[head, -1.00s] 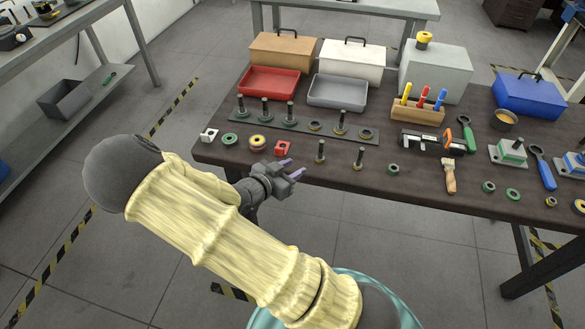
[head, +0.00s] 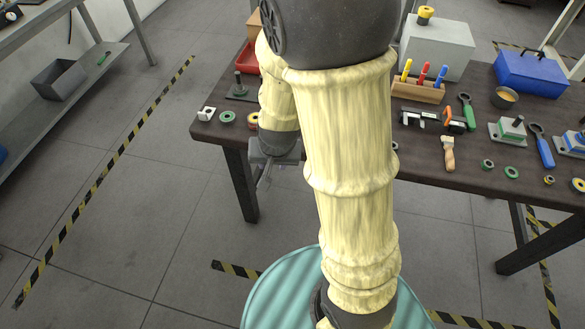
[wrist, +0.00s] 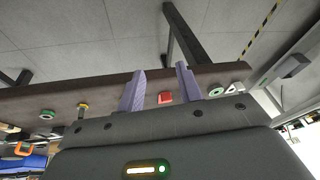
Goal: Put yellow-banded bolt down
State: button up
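My gripper (head: 265,178) is at the table's front edge in the head view, left of my raised arm. In the wrist view its two purple fingers (wrist: 160,72) are apart, with nothing held between them. A small upright bolt with a yellow part (wrist: 83,107) stands on the table to the left of the fingers in the wrist view, apart from them. I cannot tell surely whether it is the yellow-banded bolt. In the head view my arm hides that part of the table.
The floor left of the table is clear.

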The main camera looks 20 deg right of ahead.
jog(key=s+d+r+n+g, duration=0.1)
jog(key=s+d+r+n, duration=0.1)
jog(key=s+r+n, duration=0.2)
jog(key=s+r, duration=0.1)
jog(key=s, duration=0.2)
jog(key=shift+s+d, duration=0.2)
jog(key=shift+s, duration=0.05)
